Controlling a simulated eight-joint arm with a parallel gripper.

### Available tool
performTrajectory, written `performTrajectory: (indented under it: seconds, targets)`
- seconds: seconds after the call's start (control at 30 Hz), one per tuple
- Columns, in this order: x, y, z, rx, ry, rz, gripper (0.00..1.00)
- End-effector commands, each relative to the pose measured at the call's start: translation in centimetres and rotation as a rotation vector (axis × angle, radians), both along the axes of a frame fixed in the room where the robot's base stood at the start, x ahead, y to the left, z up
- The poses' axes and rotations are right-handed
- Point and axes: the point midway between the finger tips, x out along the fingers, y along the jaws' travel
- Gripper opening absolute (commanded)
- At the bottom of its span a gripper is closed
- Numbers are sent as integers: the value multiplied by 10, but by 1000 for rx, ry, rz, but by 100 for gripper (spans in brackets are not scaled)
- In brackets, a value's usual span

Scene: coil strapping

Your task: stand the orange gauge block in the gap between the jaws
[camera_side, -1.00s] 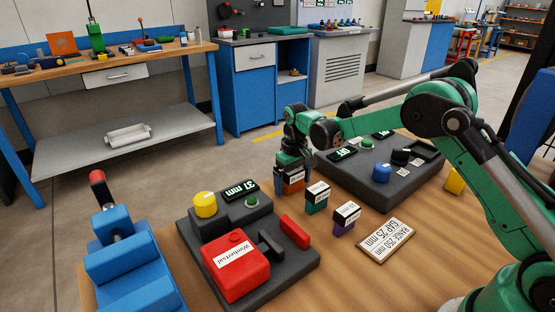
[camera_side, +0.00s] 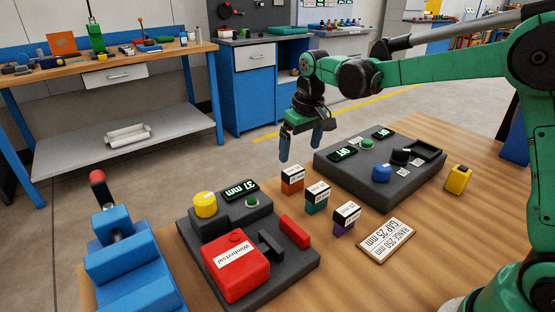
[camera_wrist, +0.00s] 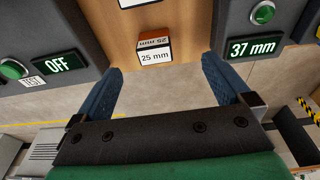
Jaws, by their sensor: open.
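The orange gauge block (camera_side: 292,185) stands on the wooden table, its top labelled; in the wrist view (camera_wrist: 154,52) its label reads 25 mm. My gripper (camera_side: 300,152) is open and empty, raised above and apart from the block. In the wrist view my two blue fingers (camera_wrist: 162,72) are spread wide, with the block beyond them. The dark fixture (camera_side: 222,290) holds a red box, a black T-shaped piece (camera_side: 270,246) and a red bar (camera_side: 294,231), with an empty gap between these last two. Its display (camera_side: 241,188) reads 37 mm.
A teal block (camera_side: 316,199) and a purple block (camera_side: 344,221) stand in a row with the orange one. A dark control box (camera_side: 375,175) with OFF displays is behind them. A blue vise (camera_side: 125,255) is at left. A label card (camera_side: 388,240) lies in front.

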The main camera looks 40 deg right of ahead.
Motion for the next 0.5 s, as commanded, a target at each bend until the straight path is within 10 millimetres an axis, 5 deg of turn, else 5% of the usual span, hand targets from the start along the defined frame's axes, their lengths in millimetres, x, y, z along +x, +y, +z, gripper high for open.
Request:
performTrajectory:
  seconds: [0.2,0.5]
  targets:
    - [-58,13,37,-3,-173,2,97]
    - [-130,25,32,4,-389,4,97]
